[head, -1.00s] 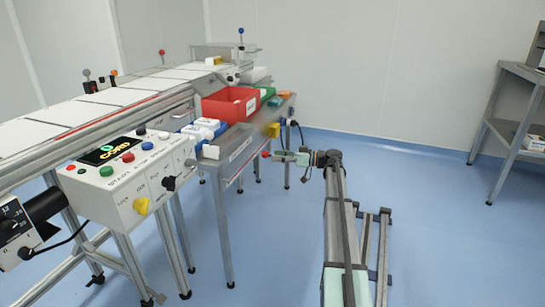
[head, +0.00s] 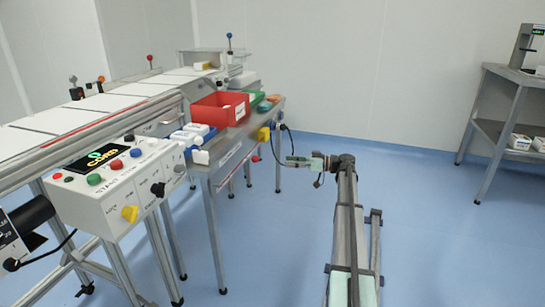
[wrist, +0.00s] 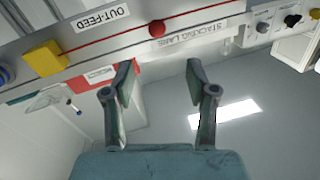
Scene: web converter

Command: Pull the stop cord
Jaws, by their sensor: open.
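In the wrist view, a thin red cord (wrist: 190,13) runs along the front rail of the out-feed table. A red ball (wrist: 157,28) sits on this line between the OUT-FEED and STACKING LANE labels. My gripper (wrist: 160,68) is open and empty. Its two fingers point toward the rail, with the ball ahead of the gap and apart from the fingers. In the head view, my gripper (head: 290,160) is off the table's front edge, with floor showing between them. The cord is too small to make out clearly there.
A yellow block (wrist: 46,58) and a blue knob (wrist: 3,74) are on the same rail. A red bin (head: 220,109) stands on the table. The control box (head: 115,190) with buttons and a CORD display is at left. Open floor lies right of my arm.

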